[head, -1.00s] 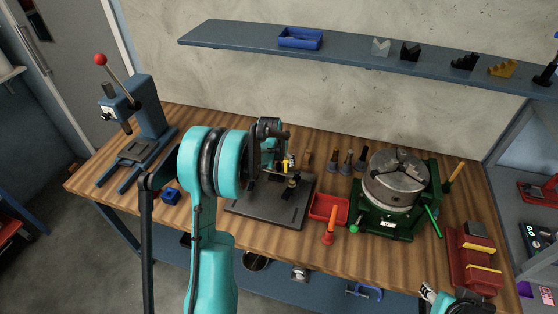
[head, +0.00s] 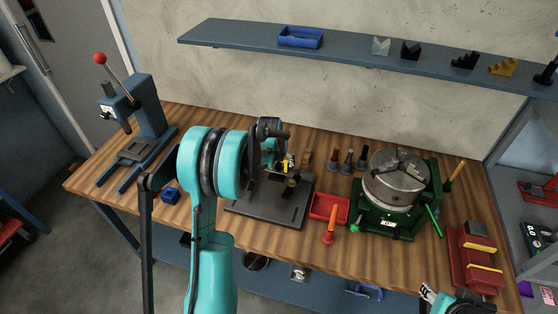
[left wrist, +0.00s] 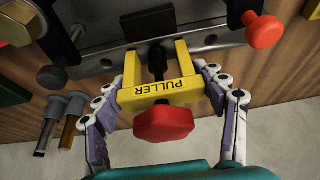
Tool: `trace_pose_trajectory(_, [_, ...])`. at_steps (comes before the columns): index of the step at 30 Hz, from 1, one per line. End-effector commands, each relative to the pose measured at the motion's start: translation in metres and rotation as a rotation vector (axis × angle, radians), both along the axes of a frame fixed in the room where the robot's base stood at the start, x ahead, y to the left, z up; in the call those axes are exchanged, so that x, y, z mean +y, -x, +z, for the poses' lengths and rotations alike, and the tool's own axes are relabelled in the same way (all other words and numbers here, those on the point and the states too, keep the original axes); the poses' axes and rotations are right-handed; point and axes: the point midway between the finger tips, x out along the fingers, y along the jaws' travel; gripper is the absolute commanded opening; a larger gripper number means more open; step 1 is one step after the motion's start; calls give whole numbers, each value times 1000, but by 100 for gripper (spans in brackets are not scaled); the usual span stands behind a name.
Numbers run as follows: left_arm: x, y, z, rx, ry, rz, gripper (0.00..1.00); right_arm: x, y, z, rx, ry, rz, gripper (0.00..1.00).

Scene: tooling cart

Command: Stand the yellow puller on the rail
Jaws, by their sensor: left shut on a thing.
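The yellow puller (left wrist: 160,92), a yellow frame marked PULLER with a red hex knob (left wrist: 163,124), sits between the fingers of my left gripper (left wrist: 163,98), which is shut on it. Its legs point toward a grey metal bar (left wrist: 220,38), which looks like the rail. I cannot tell whether the legs touch the bar. In the head view the puller (head: 287,166) is a small yellow patch above the dark base plate (head: 268,205), partly hidden by my left gripper (head: 284,158). My right gripper (head: 427,292) shows at the bottom right; its jaw state is unclear.
A black knob (left wrist: 51,78) and a red knob (left wrist: 262,32) stand near the bar. A red tray (head: 329,208), an orange-red cone-shaped tool (head: 330,226), several dark tool holders (head: 347,161) and a green chuck table (head: 388,215) are to the right. A blue press (head: 148,112) stands left.

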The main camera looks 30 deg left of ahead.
Motion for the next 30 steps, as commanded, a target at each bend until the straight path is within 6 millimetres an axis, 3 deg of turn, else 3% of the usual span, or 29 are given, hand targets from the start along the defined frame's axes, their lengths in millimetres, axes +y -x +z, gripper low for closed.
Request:
trace_pose_trajectory(5, [0,0,0,-1,0,0,18,0,0,0,0,0,0,40])
trace_pose_trajectory(6, [0,0,0,-1,0,0,78,0,0,0,0,0,0,40])
trace_pose_trajectory(8, [0,0,0,-1,0,0,94,0,0,0,0,0,0,40])
trace_pose_trajectory(16, [0,0,0,0,0,0,95,0,0,0,0,0,0,40])
trace_pose_trajectory(17, [0,0,0,0,0,0,100,0,0,0,0,0,0,40])
trace_pose_trajectory(30, [0,0,3,0,0,0,100,0,0,2,0,0,0,40])
